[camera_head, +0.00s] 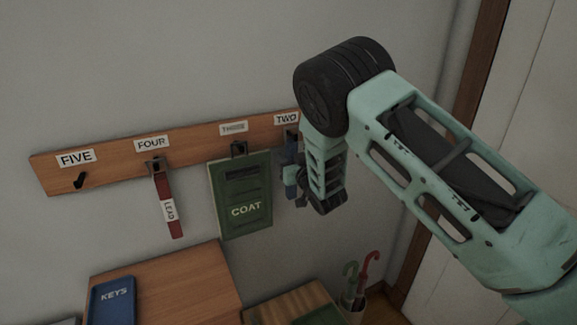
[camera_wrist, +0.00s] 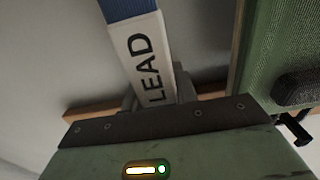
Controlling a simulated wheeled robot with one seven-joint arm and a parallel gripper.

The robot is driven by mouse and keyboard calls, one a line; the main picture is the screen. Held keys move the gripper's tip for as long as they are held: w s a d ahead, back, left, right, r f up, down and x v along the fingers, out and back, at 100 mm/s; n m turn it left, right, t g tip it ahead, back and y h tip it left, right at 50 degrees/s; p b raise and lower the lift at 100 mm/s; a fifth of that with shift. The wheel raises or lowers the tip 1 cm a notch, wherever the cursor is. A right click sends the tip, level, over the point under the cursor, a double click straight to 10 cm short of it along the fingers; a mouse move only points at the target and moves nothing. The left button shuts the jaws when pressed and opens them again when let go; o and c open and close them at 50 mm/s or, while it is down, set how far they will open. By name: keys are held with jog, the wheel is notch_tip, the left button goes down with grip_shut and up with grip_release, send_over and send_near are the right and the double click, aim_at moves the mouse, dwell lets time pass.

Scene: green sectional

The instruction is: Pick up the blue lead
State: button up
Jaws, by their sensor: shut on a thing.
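The blue lead (camera_wrist: 132,7) fills the top middle of the wrist view, with a white tag (camera_wrist: 142,55) reading LEAD running down into my gripper (camera_wrist: 160,98). In the head view, a small piece of the blue lead (camera_head: 289,153) shows just below the hook labelled TWO (camera_head: 286,119). My gripper (camera_head: 293,182) is beside the wall there, shut on the lead. My arm hides most of the lead, and I cannot tell whether its top is still on the hook.
A green COAT piece (camera_head: 243,193) hangs close left of my gripper, under THREE. A red lead (camera_head: 165,192) hangs under FOUR; hook FIVE (camera_head: 80,180) is empty. Below are a blue KEYS tray (camera_head: 112,302) on a wooden top and umbrellas (camera_head: 367,268) in a holder.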

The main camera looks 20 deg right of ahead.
jog(key=s+d+b, duration=0.1)
jog(key=s+b, duration=0.2)
jog(key=s, duration=0.5)
jog(key=s+d+b, duration=0.2)
jog(key=s+b, duration=0.1)
jog(key=s, duration=0.6)
jog(key=shift+s+d, duration=0.25)
jog(key=shift+s, duration=0.05)
jog(key=shift+f, duration=0.1)
